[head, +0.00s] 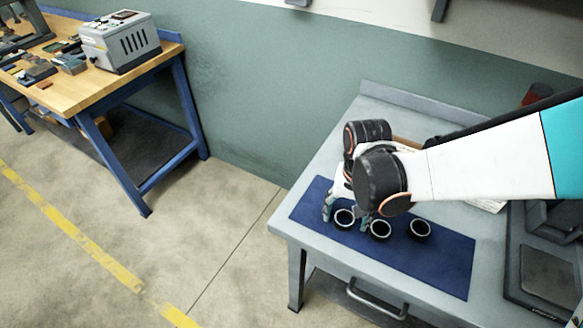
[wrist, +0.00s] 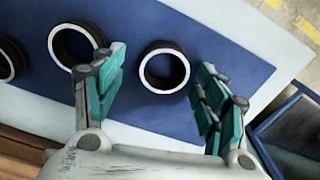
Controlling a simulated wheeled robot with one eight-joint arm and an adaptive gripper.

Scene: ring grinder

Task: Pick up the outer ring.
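Three dark rings with pale rims are on the blue mat (head: 440,262). The left end ring (head: 345,219) is by my gripper (head: 346,215); the middle ring (head: 380,230) and the right ring (head: 420,229) are to its right. In the wrist view, the left end ring (wrist: 165,67) shows in the gap between my gripper's (wrist: 162,60) teal-padded fingers, slightly beyond their tips. The fingers are spread wide and hold nothing. The middle ring (wrist: 76,45) is just outside the left finger. Contact with any ring cannot be told.
The mat lies on a grey workbench (head: 317,246) with a raised back edge. Dark equipment (head: 543,265) stands at its right end. A wooden bench (head: 70,80) with a grey box (head: 120,42) is at the far left. The floor between the benches is clear.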

